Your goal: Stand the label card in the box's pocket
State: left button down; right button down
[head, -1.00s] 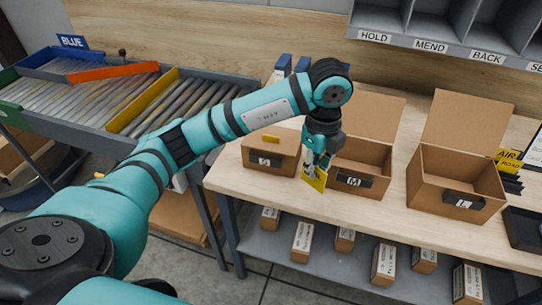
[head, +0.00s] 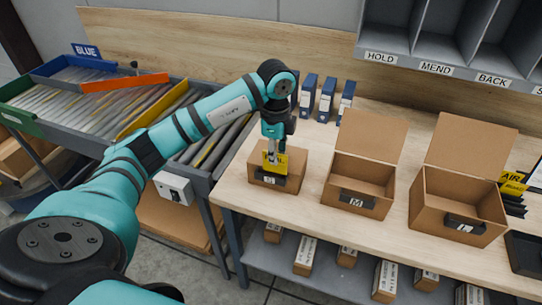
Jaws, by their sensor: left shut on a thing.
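My left gripper (head: 272,158) is shut on a yellow label card (head: 281,162). It holds the card upright at the front of the small cardboard box (head: 259,184), the leftmost of the boxes on the bench. A dark pocket (head: 266,178) with a white label is on that box's front face. The card's lower edge is close to the pocket; whether it is inside or just in front of it I cannot tell. The gripper hides part of the card and of the box's top. My right gripper is not in view.
Open medium box (head: 346,181) and large box (head: 440,190), each with a dark front pocket, stand to the right on the wooden bench (head: 330,224). Blue binders (head: 327,99) stand behind. A roller rack (head: 88,83) is at left. Yellow AIR cards (head: 514,180) are far right.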

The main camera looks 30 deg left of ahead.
pick_arm(q)
jog(key=f+p, duration=0.1)
jog(key=a+f+p, duration=0.1)
jog(key=f, duration=0.1)
jog(key=shift+a+f, duration=0.1)
jog(key=shift+a, duration=0.05)
jog(key=shift+f, duration=0.25)
jog(key=shift+f+b, duration=0.2)
jog(key=shift+b, duration=0.1)
jog(key=c, duration=1.5)
grip_release()
jog(key=shift+w, duration=0.1)
jog(key=shift+r, duration=0.1)
